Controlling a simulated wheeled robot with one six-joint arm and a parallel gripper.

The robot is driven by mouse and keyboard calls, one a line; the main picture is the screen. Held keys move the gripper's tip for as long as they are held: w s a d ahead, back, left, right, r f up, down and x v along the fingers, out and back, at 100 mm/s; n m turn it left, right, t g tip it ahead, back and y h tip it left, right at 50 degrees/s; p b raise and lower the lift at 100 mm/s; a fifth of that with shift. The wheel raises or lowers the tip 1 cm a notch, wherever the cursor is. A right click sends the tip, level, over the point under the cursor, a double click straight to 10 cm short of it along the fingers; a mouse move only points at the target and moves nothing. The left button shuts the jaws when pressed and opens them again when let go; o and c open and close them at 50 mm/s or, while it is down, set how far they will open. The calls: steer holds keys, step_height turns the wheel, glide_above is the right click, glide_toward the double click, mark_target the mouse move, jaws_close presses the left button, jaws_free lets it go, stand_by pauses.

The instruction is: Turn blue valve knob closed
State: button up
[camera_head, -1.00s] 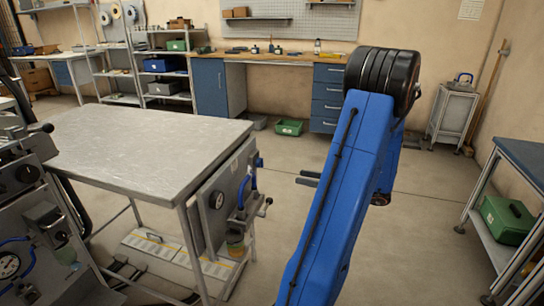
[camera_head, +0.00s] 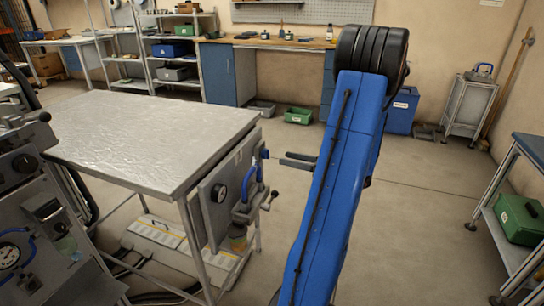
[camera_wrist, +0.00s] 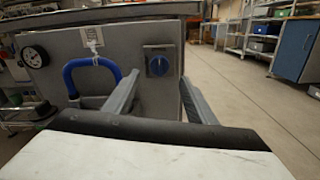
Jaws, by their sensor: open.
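The blue valve knob (camera_wrist: 158,65) sits on a square plate on the grey panel (camera_wrist: 150,100), at the centre of the wrist view. A pale mark runs upright on its face. In the head view the knob (camera_head: 264,154) is a small blue patch at the panel's right edge. My gripper (camera_wrist: 158,82) is open and empty, its two fingers either side of the knob in the wrist view. In the head view my gripper (camera_head: 284,160) points left at the panel, with a gap between fingertips and knob. My blue arm hides its base.
A blue curved pipe handle (camera_wrist: 90,75) and a round gauge (camera_wrist: 35,56) are on the panel left of the knob. The metal table (camera_head: 150,140) stands beside it. A blue-topped bench (camera_head: 528,148) is at right. Floor between is clear.

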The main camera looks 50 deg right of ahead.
mark_target(266, 154)
steer(key=x, duration=0.7)
steer(key=shift+w, duration=0.3)
steer(key=shift+a, duration=0.1)
steer(key=c, duration=1)
